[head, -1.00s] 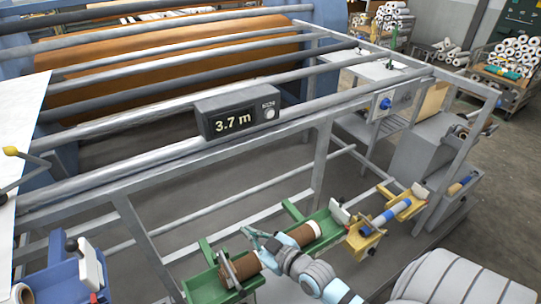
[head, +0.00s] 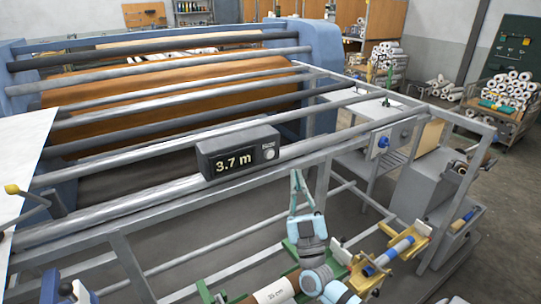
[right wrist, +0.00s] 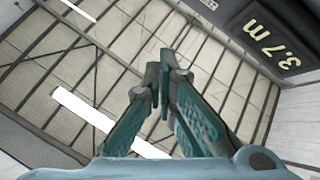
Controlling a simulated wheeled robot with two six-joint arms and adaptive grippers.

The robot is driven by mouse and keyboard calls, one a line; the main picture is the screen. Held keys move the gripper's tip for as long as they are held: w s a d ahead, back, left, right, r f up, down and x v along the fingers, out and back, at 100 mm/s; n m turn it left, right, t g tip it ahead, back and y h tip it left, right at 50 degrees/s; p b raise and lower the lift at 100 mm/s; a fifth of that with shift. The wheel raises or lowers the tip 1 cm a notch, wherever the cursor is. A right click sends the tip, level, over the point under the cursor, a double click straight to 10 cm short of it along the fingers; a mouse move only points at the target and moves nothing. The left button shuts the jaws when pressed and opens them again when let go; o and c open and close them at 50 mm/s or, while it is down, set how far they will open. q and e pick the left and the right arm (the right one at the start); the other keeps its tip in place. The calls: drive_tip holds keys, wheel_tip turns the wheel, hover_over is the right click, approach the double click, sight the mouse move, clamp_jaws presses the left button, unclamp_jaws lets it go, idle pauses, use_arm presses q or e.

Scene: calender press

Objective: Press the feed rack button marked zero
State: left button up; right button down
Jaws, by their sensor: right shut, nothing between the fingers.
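A dark counter box (head: 212,166) sits on the front rail of the frame and reads 3.7 m. A round pale button (head: 269,154) is on the right of its face, under a small label too small to read. My right gripper (head: 297,174) points upward, right of and a little below the box, apart from the button. Its fingers are shut and empty. In the right wrist view the shut fingertips (right wrist: 160,75) point at the ceiling. The box (right wrist: 238,12) shows at upper right there, with the button out of sight. My left gripper is not in view.
Metal rollers and rails run behind the box. Below my right arm are a green cradle (head: 206,292) with a brown roll (head: 270,291) and a yellow cradle (head: 368,282) with a blue-banded roll (head: 399,247). A white sheet (head: 22,150) hangs at left.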

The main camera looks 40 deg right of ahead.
sight(270, 155)
drive_tip(key=w+d+b, duration=0.1)
drive_tip(key=w+b, duration=0.5)
drive_tip(key=w, duration=0.2)
drive_tip(key=shift+w, duration=0.4)
drive_tip(key=shift+w, duration=0.15)
idle(1.0)
drive_tip(key=shift+w, duration=0.25)
drive_tip(key=shift+w, duration=0.35)
idle(0.5)
idle(0.4)
drive_tip(key=shift+s+p, duration=0.65)
drive_tip(key=shift+s, duration=0.15)
